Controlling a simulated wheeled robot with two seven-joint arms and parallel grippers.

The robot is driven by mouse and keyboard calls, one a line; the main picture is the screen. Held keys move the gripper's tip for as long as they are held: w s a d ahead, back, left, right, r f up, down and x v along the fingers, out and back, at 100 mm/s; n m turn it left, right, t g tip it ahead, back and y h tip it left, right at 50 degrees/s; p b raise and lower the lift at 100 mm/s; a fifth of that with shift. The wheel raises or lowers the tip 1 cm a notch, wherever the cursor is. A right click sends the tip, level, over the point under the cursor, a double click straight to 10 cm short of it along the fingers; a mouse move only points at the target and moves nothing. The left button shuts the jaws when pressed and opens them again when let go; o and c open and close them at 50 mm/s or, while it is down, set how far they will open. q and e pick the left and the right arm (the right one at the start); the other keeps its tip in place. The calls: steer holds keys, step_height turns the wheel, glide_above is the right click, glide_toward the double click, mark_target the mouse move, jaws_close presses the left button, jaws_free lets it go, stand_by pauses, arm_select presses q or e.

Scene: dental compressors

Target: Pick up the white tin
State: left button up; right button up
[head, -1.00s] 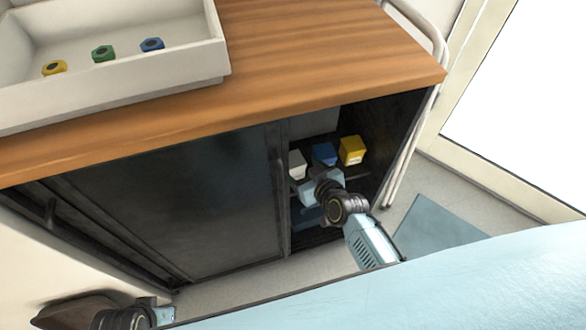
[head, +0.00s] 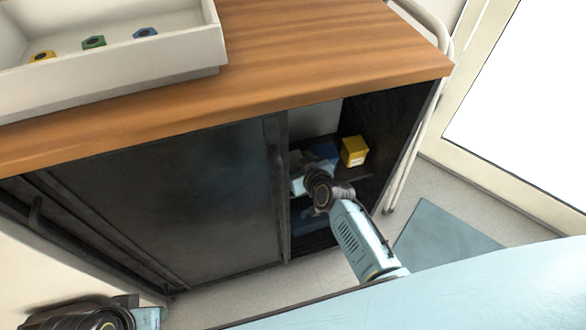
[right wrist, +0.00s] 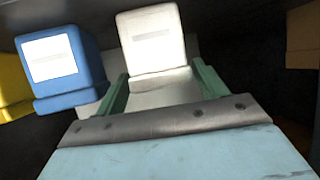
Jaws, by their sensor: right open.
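The white tin (right wrist: 152,38) stands just beyond and between the fingertips in the right wrist view, with a pale label on its face. In the head view it is mostly hidden behind my right gripper (head: 298,181), which reaches into the open right side of the dark cabinet. In the right wrist view the two green fingers of my right gripper (right wrist: 160,72) are spread apart, with nothing held between them. My left arm's end (head: 146,318) shows at the lower left of the head view, cut by the frame; its fingers are not clear.
A blue tin (right wrist: 62,70) is close beside the white tin, with a yellow tin (head: 353,151) past it. The cabinet's dark door (head: 190,205) closes off the left. A white tray (head: 110,95) with several coloured nuts stands on the wooden top (head: 330,55).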

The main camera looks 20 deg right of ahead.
steer(key=c, duration=0.8)
steer(key=shift+c, duration=1)
steer(key=shift+r, duration=0.1)
